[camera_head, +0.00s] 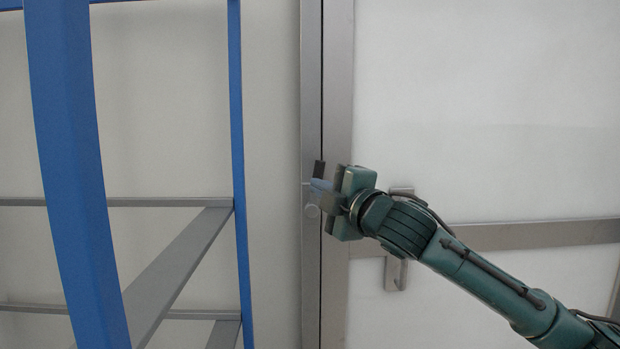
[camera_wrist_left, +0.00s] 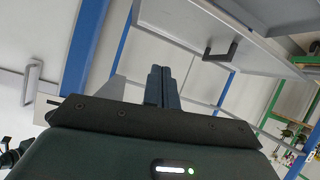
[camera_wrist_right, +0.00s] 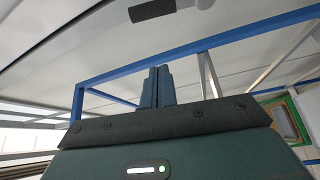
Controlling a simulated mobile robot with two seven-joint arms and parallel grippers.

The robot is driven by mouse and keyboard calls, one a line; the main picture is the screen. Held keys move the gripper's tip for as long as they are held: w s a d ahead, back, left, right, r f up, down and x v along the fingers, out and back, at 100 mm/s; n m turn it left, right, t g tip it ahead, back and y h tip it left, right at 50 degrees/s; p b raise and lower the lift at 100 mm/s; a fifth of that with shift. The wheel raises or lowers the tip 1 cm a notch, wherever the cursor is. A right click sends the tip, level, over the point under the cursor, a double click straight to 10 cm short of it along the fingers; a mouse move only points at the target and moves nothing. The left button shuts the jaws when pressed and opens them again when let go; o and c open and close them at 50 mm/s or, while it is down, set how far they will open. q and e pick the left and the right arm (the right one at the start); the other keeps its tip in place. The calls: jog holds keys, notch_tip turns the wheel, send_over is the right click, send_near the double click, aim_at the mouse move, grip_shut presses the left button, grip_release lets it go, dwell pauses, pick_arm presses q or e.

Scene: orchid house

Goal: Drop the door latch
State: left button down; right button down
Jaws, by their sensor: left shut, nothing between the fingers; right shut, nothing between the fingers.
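The pale door (camera_head: 480,130) with its grey metal edge stands against the grey post (camera_head: 311,90), with a narrow dark seam between them. The latch shows at this seam as a short dark grip (camera_head: 319,168) and a round grey piece (camera_head: 311,211); the rest is hidden by my right gripper. My right gripper (camera_head: 318,190) is shut and empty, its tips at the latch; I cannot tell whether they touch. In the right wrist view its fingers (camera_wrist_right: 156,85) point towards a dark grip (camera_wrist_right: 157,10), probably the latch's. My left gripper (camera_wrist_left: 161,85) is shut and empty.
A grey pull handle (camera_head: 396,275) and a crossbar (camera_head: 500,235) are on the door. A blue-framed rack (camera_head: 238,130) with grey rails stands at the left, close to the post. In the left wrist view a dark handle (camera_wrist_left: 220,50) is on a grey-framed panel.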

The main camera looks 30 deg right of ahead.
jog(key=w+r+p, duration=0.1)
jog(key=w+p, duration=0.1)
jog(key=w, duration=0.8)
pick_arm(q)
jog(key=shift+a+r+m, duration=0.2)
jog(key=shift+r+m, duration=0.1)
jog(key=shift+r, duration=0.2)
pick_arm(e)
jog(key=d, duration=0.2)
jog(key=d+f, duration=0.1)
jog(key=shift+s, duration=0.4)
pick_arm(q)
jog(key=shift+r, duration=0.1)
pick_arm(e)
jog(key=shift+s+d+f, duration=0.1)
pick_arm(q)
jog(key=shift+w+f+b, duration=0.15)
jog(key=shift+f+b, duration=0.05)
jog(key=shift+b, duration=0.25)
pick_arm(e)
jog(key=shift+d+m, duration=0.2)
jog(key=shift+m, duration=0.3)
